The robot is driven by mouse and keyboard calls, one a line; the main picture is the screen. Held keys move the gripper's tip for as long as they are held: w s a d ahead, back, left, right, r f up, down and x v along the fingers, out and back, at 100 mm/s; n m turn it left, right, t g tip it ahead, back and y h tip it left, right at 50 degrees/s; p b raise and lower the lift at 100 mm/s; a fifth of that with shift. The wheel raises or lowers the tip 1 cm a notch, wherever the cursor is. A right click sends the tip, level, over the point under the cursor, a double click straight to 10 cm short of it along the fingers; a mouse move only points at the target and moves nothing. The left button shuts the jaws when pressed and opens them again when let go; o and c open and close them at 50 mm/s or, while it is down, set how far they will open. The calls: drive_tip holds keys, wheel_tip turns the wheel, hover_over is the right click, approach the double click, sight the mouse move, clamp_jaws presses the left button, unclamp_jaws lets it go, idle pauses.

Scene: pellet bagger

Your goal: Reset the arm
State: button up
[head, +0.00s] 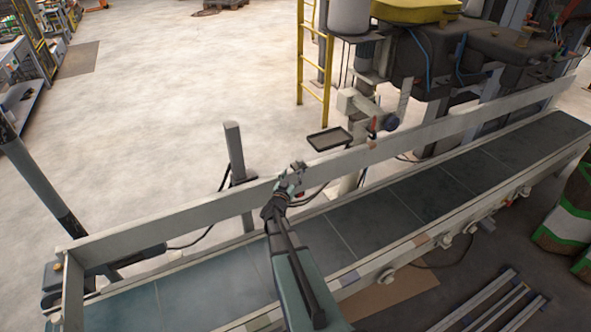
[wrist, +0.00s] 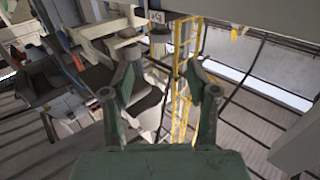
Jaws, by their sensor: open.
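My gripper (head: 292,178) is at the end of my arm, which reaches from the bottom middle of the head view out over the conveyor (head: 413,192). In the head view it appears in front of the conveyor's far side rail (head: 210,210); I cannot tell whether it touches the rail. In the wrist view, my gripper (wrist: 160,88) has its two dark green fingers spread apart with nothing held between them. Behind the fingers, that view shows machinery and a yellow ladder (wrist: 182,95).
A small dark tray (head: 329,138) stands beyond the rail. The bagging machine (head: 470,60) and the yellow ladder (head: 315,60) are at the back right. The conveyor belt is bare, and open floor lies at the back left.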

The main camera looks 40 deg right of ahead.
drive_tip(key=shift+s+a, duration=0.35)
drive_tip(key=shift+a, duration=0.3)
